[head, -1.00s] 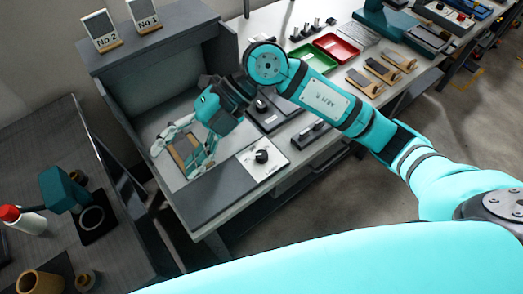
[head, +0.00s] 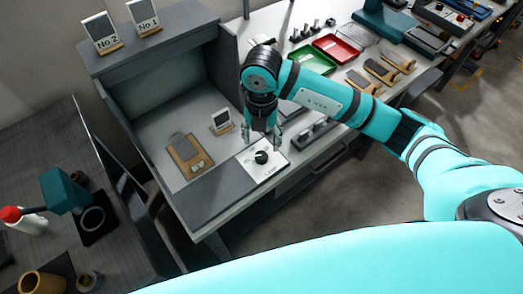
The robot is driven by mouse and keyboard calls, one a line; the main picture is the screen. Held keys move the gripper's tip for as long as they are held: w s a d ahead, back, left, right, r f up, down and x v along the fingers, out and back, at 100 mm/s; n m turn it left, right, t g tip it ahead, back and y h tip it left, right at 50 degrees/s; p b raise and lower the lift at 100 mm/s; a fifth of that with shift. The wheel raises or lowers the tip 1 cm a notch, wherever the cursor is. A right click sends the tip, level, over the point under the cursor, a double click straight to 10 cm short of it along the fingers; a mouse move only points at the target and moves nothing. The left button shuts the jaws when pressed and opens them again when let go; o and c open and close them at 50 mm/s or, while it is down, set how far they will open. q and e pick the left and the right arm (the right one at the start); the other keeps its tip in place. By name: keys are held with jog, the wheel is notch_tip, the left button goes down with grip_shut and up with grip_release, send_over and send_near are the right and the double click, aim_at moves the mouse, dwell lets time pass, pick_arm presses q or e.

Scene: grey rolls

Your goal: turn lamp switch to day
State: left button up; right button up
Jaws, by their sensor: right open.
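The lamp switch is a black knob (head: 261,157) on a white square plate (head: 271,172) labelled "LAMP", at the front edge of the bench. The knob's exact setting is too small to read. My right gripper (head: 262,136) points down just behind and above the knob, its fingers apart and empty. I cannot tell if a finger touches the plate. My left gripper is not in view.
A wooden clipboard (head: 190,157) and a small framed card (head: 221,122) lie in the grey booth left of the plate. Signs "No 2" (head: 101,32) and "No 1" (head: 143,15) stand on top. Green (head: 312,58) and red (head: 336,47) trays sit behind my arm.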

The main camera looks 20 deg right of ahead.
aim_at(262, 155)
notch_tip(262, 155, down, 8)
jog(key=shift+r+p, duration=0.25)
jog(key=shift+p, duration=0.1)
jog(key=c, duration=1.1)
jog(key=shift+c, duration=0.2)
jog(key=shift+m, duration=0.4)
jog(key=m, duration=0.4)
jog(key=shift+m+p, duration=0.3)
jog(key=shift+p, duration=0.1)
jog(key=m+p, duration=0.1)
jog(key=m, duration=0.5)
jog(key=shift+p, duration=0.4)
jog(key=shift+m, duration=0.3)
